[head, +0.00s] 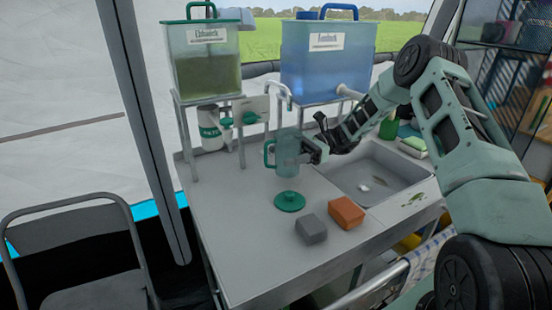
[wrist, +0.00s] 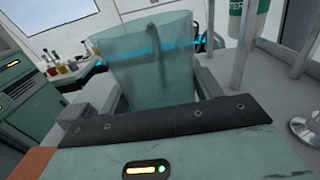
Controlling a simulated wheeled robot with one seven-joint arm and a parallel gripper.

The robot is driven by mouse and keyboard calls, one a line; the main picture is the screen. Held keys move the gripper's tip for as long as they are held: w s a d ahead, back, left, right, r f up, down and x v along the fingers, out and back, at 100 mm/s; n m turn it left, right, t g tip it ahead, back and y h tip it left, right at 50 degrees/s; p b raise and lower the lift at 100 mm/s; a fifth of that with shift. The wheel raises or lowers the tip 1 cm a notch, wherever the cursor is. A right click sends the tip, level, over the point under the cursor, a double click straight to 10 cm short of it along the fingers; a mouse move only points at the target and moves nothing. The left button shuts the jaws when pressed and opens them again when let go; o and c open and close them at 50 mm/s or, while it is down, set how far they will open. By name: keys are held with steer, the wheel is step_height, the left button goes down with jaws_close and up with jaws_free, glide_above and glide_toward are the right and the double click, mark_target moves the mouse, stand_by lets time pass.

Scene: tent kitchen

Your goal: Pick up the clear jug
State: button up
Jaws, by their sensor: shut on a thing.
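The clear jug (head: 287,160) is a see-through, slightly teal container with a green handle on its left side. It is upright above the counter's middle, left of the sink. My gripper (head: 308,152) comes from the right and is shut on the jug's body. In the wrist view the jug (wrist: 150,62) stands between my two fingers, its wide rim at the top. The head view does not clearly show whether its base touches the counter.
A green lid (head: 289,201), a grey block (head: 311,229) and an orange block (head: 346,212) lie in front on the counter (head: 240,245). The sink (head: 372,176) is to the right. Green (head: 203,65) and blue (head: 318,65) tanks stand on racks behind. The counter's front left is clear.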

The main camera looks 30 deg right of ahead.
steer(key=shift+d, duration=1.45)
steer(key=shift+a+r, duration=0.1)
stand_by(1.7)
